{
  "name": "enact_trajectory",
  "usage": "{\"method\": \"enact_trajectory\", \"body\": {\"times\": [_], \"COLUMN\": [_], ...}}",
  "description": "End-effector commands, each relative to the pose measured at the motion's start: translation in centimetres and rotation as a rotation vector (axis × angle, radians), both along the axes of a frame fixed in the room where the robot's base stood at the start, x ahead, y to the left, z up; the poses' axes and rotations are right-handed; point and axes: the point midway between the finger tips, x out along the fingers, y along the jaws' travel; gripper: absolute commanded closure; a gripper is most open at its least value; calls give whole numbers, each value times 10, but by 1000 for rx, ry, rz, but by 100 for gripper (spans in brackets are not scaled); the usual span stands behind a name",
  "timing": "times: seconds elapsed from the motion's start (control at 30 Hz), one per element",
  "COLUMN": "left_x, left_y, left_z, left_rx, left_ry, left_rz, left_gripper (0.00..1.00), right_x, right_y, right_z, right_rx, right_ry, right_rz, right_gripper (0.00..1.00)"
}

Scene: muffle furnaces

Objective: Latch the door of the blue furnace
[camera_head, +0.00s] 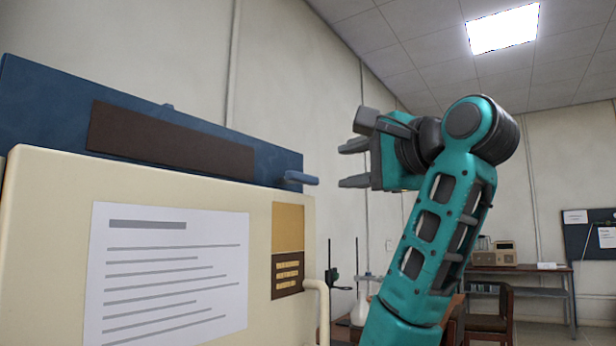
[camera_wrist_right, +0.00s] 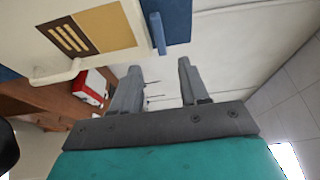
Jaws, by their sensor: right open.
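The blue furnace (camera_head: 45,92) shows as a blue panel with a dark brown strip (camera_head: 170,140), above and behind a cream front. A short blue handle (camera_head: 300,178) sticks out at its right end. The wrist view shows the same blue handle (camera_wrist_right: 157,32) and part of the blue panel (camera_wrist_right: 178,18). My right gripper (camera_head: 350,163) is open and empty, just right of the handle and apart from it. In the wrist view the handle is ahead of the open fingers (camera_wrist_right: 160,68). Whether the door is fully closed, I cannot tell. My left gripper is out of view.
The cream front (camera_head: 60,230) carries a white paper sheet (camera_head: 170,270), a yellow and brown label (camera_head: 288,228) and a cream handle (camera_head: 320,300). A red and white box (camera_wrist_right: 90,88) shows in the wrist view. A table (camera_head: 520,268) and chair stand far right.

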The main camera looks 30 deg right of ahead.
Motion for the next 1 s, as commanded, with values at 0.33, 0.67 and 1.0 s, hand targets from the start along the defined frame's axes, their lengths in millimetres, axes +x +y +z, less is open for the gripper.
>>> {"method": "enact_trajectory", "body": {"times": [0.33, 0.67, 1.0], "left_x": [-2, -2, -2], "left_y": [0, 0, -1], "left_z": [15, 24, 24], "left_rx": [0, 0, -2], "left_ry": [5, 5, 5], "left_rz": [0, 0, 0], "left_gripper": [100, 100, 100], "right_x": [71, 115, 119], "right_y": [1, 0, 1], "right_z": [0, -1, -1], "right_rx": [-2, -3, -4], "right_ry": [8, 4, 1], "right_rz": [1, 0, 0], "right_gripper": [55, 55, 55]}}
